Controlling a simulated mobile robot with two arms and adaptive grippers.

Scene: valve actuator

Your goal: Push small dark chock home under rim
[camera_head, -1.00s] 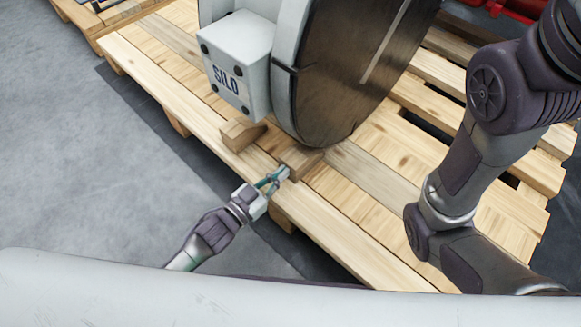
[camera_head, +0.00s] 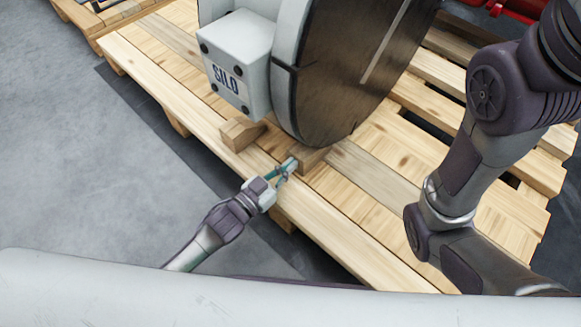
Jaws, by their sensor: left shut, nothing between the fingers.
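The small dark chock (camera_head: 311,157) is a brown wooden block on the pallet, at the lower edge of the big round valve body's rim (camera_head: 302,125). Part of it is hidden behind my left gripper. My left gripper (camera_head: 292,163) is shut and empty, with its fingertips at the near left end of the chock. They appear to touch it, though I cannot be sure of contact. My right arm stands at the right, and its gripper is out of view.
A lighter wooden chock (camera_head: 240,134) sits under the grey box marked SILO (camera_head: 237,60). The slatted wooden pallet (camera_head: 345,228) carries the valve body. Another pallet (camera_head: 112,14) is at the upper left. Grey floor lies open at the left.

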